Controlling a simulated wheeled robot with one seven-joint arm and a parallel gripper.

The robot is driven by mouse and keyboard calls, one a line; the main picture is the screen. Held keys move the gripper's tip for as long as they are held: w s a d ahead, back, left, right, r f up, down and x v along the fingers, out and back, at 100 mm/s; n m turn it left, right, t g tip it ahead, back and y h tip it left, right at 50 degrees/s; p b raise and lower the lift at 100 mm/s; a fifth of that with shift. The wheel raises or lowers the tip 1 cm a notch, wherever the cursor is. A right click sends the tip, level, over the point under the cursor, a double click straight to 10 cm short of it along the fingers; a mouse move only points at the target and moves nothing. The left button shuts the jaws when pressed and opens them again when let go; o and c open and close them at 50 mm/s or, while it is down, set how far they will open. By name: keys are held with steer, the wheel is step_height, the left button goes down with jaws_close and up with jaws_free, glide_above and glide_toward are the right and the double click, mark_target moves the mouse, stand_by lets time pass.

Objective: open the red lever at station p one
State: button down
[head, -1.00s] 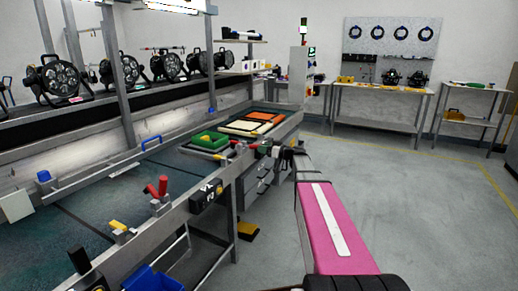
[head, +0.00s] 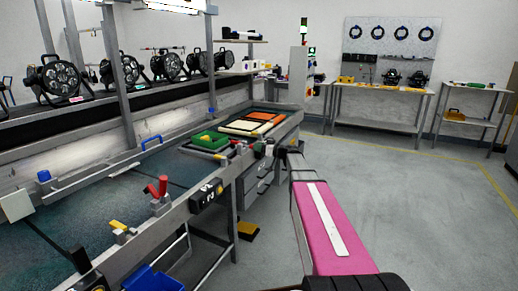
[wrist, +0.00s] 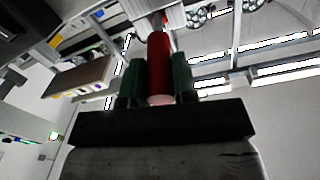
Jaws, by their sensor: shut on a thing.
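A red lever handle (wrist: 158,60) stands between my gripper's two dark green fingers in the wrist view. My gripper (wrist: 158,85) is shut on it, with a finger on each side. In the head view my gripper (head: 264,149) is at the bench's front rail, at the far end of my pink arm. It is small there and largely hides the lever and its station. I cannot read a P1 label there. A nearer red lever (head: 158,187) stands tilted on the rail beside a black box marked P3 (head: 207,194).
Green (head: 207,139) and orange (head: 262,116) trays lie on the bench behind my gripper. A yellow-handled fitting (head: 118,227) and a blue bin (head: 153,280) are nearer. The floor (head: 400,200) to the right is clear.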

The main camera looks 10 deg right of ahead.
steer(key=shift+r, duration=0.1)
steer(key=shift+w+a+r+g+h, duration=0.1)
steer(key=shift+r+g+h, duration=0.2)
steer(key=shift+r+h, duration=0.15)
steer(key=shift+w+a+r+g+h, duration=0.1)
steer(key=shift+r+g+h, duration=0.2)
steer(key=shift+r+h, duration=0.15)
steer(key=r+g+h, duration=0.1)
steer(key=w+a+r+g+h, duration=0.1)
steer(key=h, duration=0.1)
steer(key=shift+a+r, duration=0.15)
steer(key=shift+r, duration=0.2)
steer(key=a+r+g+h, duration=0.1)
steer(key=w+r+g+h, duration=0.1)
steer(key=shift+w+a+h, duration=0.2)
steer(key=shift+a+h, duration=0.2)
steer(key=shift+w+a+r+g+h, duration=0.2)
steer(key=shift+w+a+g+h, duration=0.1)
steer(key=shift+a+g+h, duration=0.25)
steer(key=shift+w+a+r+g+h, duration=0.25)
steer(key=shift+a+g+h, duration=0.1)
steer(key=shift+g+h, duration=0.25)
steer(key=c, duration=0.9)
jaws_free()
